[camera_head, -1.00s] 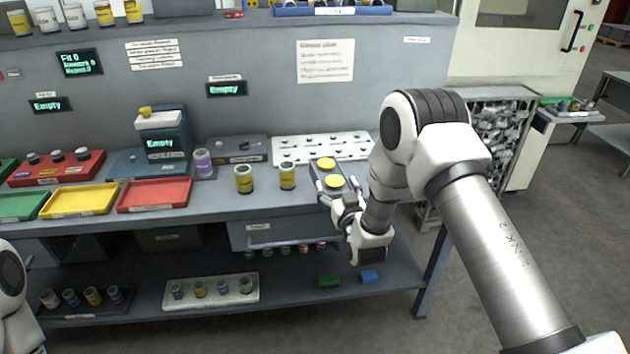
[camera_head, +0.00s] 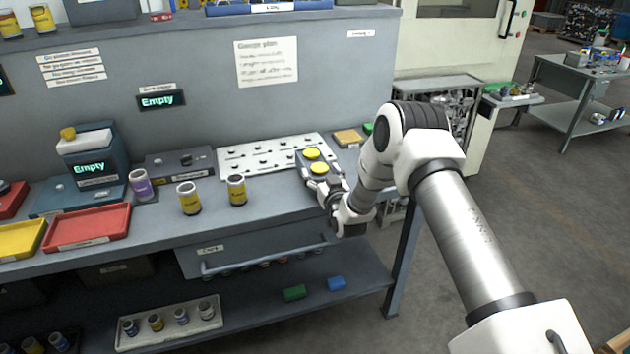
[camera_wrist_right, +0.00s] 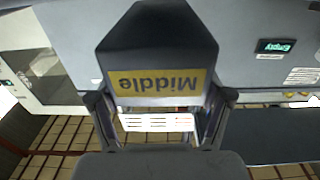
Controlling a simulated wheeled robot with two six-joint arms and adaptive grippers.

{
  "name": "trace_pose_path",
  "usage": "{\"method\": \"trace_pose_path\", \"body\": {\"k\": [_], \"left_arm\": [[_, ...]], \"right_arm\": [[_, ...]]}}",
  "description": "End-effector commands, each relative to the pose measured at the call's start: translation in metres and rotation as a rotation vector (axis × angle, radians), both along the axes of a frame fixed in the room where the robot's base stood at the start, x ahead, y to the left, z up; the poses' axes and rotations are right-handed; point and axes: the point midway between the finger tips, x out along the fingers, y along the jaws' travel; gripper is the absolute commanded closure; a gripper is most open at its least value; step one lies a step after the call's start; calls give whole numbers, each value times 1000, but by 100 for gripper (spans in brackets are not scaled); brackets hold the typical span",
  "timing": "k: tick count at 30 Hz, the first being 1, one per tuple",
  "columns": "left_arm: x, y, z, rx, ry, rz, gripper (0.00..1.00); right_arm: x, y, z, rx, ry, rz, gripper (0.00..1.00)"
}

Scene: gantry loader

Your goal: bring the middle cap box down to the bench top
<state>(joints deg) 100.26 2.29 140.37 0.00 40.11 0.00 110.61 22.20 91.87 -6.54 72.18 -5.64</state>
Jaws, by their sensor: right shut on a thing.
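The middle cap box (camera_head: 303,160) is a dark grey block with two yellow round caps on top. My right gripper (camera_head: 325,190) is shut on it, near the right end of the bench top (camera_head: 270,200). In the right wrist view the box (camera_wrist_right: 155,45) fills the upper middle, with a yellow label reading "Middle" upside down between the two fingers (camera_wrist_right: 160,115). I cannot tell whether its underside touches the bench. My left gripper is out of view.
A white perforated board (camera_head: 260,157) lies left of the box. An orange-topped box (camera_head: 348,137) sits behind right. Bare bench lies between the jars and the gripper.

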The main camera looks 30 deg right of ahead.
Motion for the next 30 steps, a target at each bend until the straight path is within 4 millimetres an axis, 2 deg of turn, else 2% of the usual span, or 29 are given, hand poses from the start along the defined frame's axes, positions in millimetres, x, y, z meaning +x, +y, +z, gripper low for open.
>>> {"method": "trace_pose_path", "body": {"k": [4, 14, 15, 17, 30], "left_arm": [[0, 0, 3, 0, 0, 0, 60], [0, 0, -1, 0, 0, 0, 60], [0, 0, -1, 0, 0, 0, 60], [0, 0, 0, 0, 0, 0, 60], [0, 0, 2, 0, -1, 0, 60]], "right_arm": [[0, 0, -24, -1, 0, 0, 68], [0, 0, -30, 0, -2, 0, 68], [0, 0, -31, 1, 0, 0, 19], [0, 0, -29, 1, 0, 0, 0], [-4, 1, -27, 1, 2, 0, 0]]}}
